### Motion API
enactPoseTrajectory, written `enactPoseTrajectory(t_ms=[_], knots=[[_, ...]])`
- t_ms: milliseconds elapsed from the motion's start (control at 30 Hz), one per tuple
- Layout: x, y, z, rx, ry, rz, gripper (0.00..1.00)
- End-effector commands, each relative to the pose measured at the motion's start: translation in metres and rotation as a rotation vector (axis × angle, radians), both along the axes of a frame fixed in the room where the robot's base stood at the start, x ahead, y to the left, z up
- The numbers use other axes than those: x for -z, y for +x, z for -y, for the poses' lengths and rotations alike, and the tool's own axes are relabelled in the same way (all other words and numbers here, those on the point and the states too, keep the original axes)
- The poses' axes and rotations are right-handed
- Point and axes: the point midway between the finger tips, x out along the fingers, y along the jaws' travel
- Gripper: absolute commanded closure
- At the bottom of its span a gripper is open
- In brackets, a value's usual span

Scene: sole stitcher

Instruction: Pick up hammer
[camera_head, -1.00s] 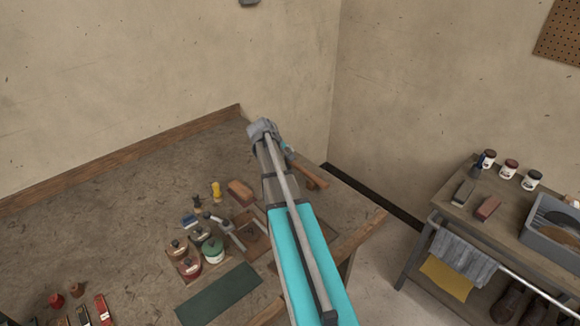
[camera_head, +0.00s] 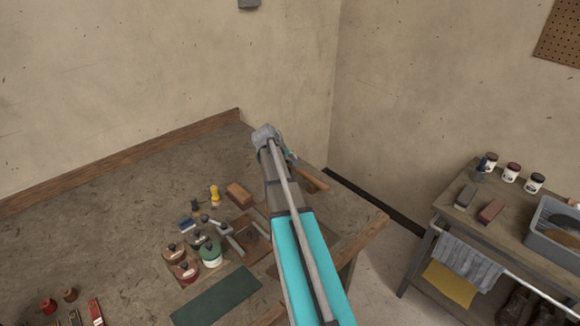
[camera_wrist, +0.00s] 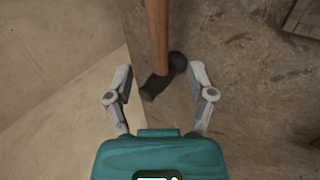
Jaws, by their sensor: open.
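In the wrist view the hammer has a brown wooden handle (camera_wrist: 156,32) running up and out of the top of the picture and a dark head (camera_wrist: 165,78). It lies at the edge of the workbench. My gripper (camera_wrist: 160,70) is open, with one finger on each side of the hammer head and a gap on both sides. I cannot tell how far above it the fingers are. In the head view my arm hides the gripper and most of that spot; a brown wooden piece (camera_head: 313,180) right of the arm may be the hammer's handle.
The workbench (camera_head: 110,215) holds several jars (camera_head: 210,252), a yellow-handled tool (camera_head: 214,195), a brown block (camera_head: 239,194) and a green mat (camera_head: 217,296). A side table (camera_head: 455,222) with small jars and a grey bin (camera_head: 555,235) stands right, across a floor gap.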

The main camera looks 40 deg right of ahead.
Motion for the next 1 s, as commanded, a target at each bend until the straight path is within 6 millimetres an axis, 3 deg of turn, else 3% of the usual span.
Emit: enactPoseTrajectory(t_ms=[500, 1000], knots=[[0.037, 0.001, 0.023, -0.001, 0.000, 0.001, 0.30], [0.039, 0.001, 0.026, -0.001, 0.000, 0.001, 0.30]])
